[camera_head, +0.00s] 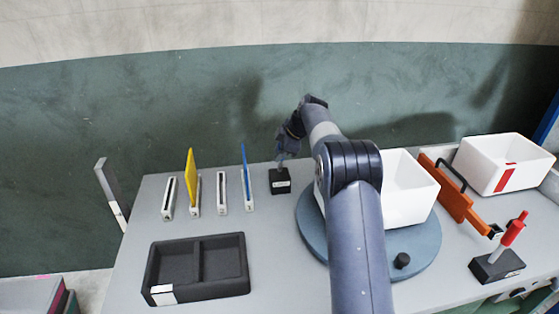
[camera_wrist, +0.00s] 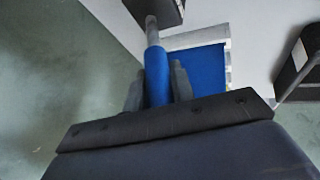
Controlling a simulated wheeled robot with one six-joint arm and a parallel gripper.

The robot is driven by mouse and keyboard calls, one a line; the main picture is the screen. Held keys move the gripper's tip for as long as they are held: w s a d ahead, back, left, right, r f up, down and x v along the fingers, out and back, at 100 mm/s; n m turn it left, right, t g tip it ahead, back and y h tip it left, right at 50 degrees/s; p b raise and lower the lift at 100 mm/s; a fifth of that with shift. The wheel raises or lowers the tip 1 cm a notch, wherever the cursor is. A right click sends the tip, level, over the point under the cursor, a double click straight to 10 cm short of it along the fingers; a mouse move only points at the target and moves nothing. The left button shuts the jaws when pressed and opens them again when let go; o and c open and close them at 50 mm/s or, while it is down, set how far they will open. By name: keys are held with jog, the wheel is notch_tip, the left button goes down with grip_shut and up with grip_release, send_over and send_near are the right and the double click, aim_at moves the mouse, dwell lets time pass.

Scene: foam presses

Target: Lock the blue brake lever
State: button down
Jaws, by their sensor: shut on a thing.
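The blue brake lever has a black base (camera_head: 280,183) near the back of the table, left of the round turntable, with a short grey shaft rising from it. In the head view its blue handle is hidden by my gripper (camera_head: 288,143), which reaches down over it from above. In the wrist view the blue handle (camera_wrist: 156,72) lies between the two fingers of my gripper (camera_wrist: 158,88), which is shut on it. The grey shaft (camera_wrist: 152,32) runs from the handle to the black base. The lever looks nearly upright in the head view; whether it is locked I cannot tell.
Left of the base stand several slotted holders, with a yellow plate (camera_head: 191,172) and a blue plate (camera_head: 245,163). A black tray (camera_head: 241,262) lies in front. The blue turntable (camera_head: 417,258) bears a white bin (camera_head: 410,197). A red-handled lever (camera_head: 512,230) stands far right.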

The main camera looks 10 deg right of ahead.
jog(key=shift+s+f+t+b, duration=0.2)
jog(key=shift+f+t+b, duration=0.1)
jog(key=shift+b, duration=0.65)
jog(key=shift+s+r+b, duration=0.1)
jog(key=shift+s+b, duration=0.15)
jog(key=shift+b, duration=0.4)
jog(key=shift+r, duration=0.1)
jog(key=c, duration=1.2)
grip_release()
jog(key=v, duration=1)
jog(key=shift+s+d+r, duration=0.2)
jog(key=shift+s+d, duration=0.05)
jog(key=shift+s, duration=0.1)
jog(key=shift+f, duration=0.1)
